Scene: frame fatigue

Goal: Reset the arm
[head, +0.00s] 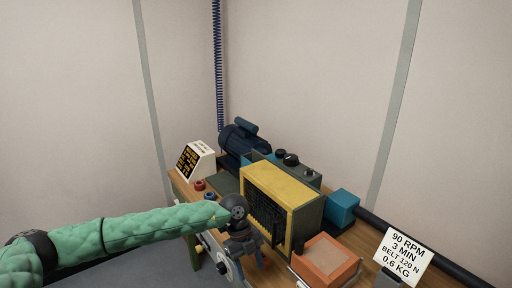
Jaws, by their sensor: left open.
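My left arm, in a green padded sleeve, reaches in from the left in the head view. My left gripper (246,258) points down at the front edge of the wooden workbench (345,241), in front of a yellow box (280,186) with a dark slotted front. It is open, and I see nothing between its fingers, though they are small and dark here. A grey round part (223,266) shows just left of it; I cannot tell what it belongs to. My right gripper is not in view.
A dark blue motor (243,141), a control box with knobs (290,164), a teal block (342,208) and an orange tray (326,260) crowd the bench. A display (195,160) stands left, a printed sign (404,254) right. Open space lies left of the bench.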

